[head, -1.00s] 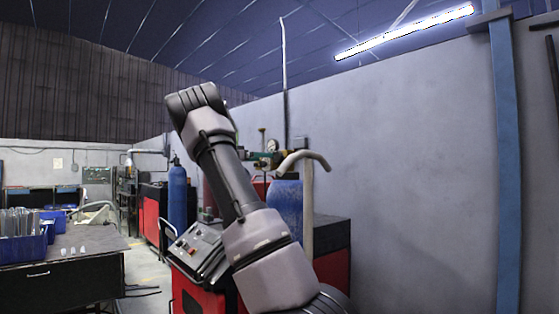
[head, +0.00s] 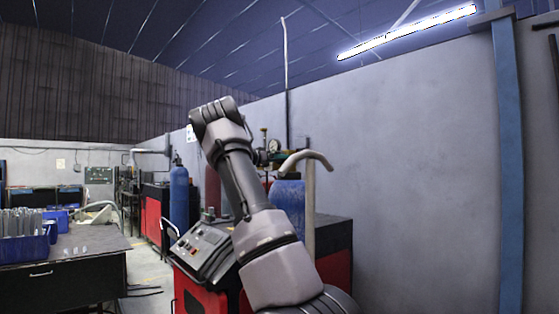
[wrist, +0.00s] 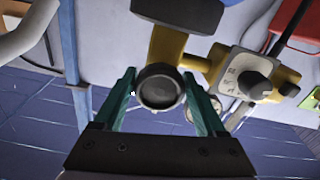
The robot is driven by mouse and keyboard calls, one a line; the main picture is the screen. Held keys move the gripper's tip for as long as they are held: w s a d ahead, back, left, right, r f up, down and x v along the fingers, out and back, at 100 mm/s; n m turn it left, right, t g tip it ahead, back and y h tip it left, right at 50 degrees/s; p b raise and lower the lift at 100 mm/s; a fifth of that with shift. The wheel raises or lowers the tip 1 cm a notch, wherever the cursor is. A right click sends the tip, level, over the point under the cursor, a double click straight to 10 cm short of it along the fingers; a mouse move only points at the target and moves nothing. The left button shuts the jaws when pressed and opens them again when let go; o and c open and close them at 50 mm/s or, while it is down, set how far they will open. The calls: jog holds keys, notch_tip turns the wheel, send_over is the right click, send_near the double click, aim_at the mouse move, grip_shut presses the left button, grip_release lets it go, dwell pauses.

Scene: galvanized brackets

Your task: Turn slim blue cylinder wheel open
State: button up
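In the wrist view a round dark wheel or knob (wrist: 160,87) sits on a brass-coloured valve body (wrist: 168,45). My gripper (wrist: 158,78) has its two teal fingers apart, one on each side of the wheel. Narrow gaps seem to show beside it; contact cannot be told. In the head view a slim blue cylinder (head: 179,198) stands upright at the back, left of my arm. A wider blue cylinder (head: 290,198) stands nearer, right of my arm, with valve fittings and a gauge above. My gripper is hidden in the head view, and which cylinder carries the wheel cannot be told.
A grey regulator block with a black knob (wrist: 254,85) sits right of the wheel. A pale bent pipe (head: 309,190) rises beside the wider cylinder. A red-and-black cabinet (head: 334,262) stands below. A workbench (head: 75,240) is at left; a grey wall fills the right.

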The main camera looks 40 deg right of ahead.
jog(key=c, duration=0.8)
jog(key=shift+o, duration=0.2)
jog(key=shift+n, duration=0.4)
jog(key=n, duration=0.4)
jog(key=shift+n, duration=0.4)
jog(key=n, duration=0.4)
jog(key=shift+s, duration=0.1)
jog(key=n, duration=0.4)
jog(key=shift+r, duration=0.15)
jog(key=n, duration=0.3)
jog(key=shift+n, duration=0.3)
jog(key=n, duration=0.6)
jog(key=shift+r+n, duration=0.1)
jog(key=shift+n, duration=0.5)
